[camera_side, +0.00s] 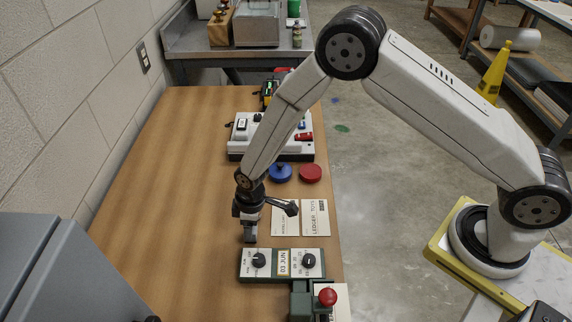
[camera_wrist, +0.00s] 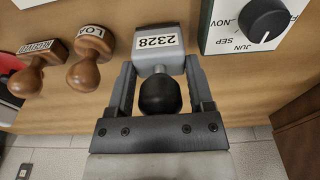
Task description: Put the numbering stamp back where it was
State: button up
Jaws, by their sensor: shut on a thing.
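The numbering stamp is a grey block with a black knob and a white label reading 2328. In the wrist view the numbering stamp (camera_wrist: 158,42) sits between the two fingers of my gripper (camera_wrist: 160,75), which is shut on it. In the side view my gripper (camera_side: 249,226) points down over the wooden table, just behind the date dial panel. The stamp shows there only as a small dark grey shape at the fingertips, partly hidden. I cannot tell whether its underside touches the table.
The date dial panel (camera_side: 282,278) is close in front. A green device with a red knob (camera_side: 327,297) stands nearer. Wooden-handled stamps (camera_wrist: 88,70) are left in the wrist view. Ledger card (camera_side: 316,218), blue pad (camera_side: 280,173) and red pad (camera_side: 311,173) lie behind. The table's left side (camera_side: 165,200) is clear.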

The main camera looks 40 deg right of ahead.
jog(key=shift+f, duration=0.4)
jog(key=shift+f, duration=0.1)
jog(key=o, duration=1)
jog(key=shift+s+d+r, duration=0.15)
jog(key=shift+r, duration=1.85)
jog(key=shift+s+d+r, duration=0.2)
jog(key=shift+r, duration=1.85)
jog(key=shift+s+d+r, duration=0.15)
jog(key=shift+r, duration=1.85)
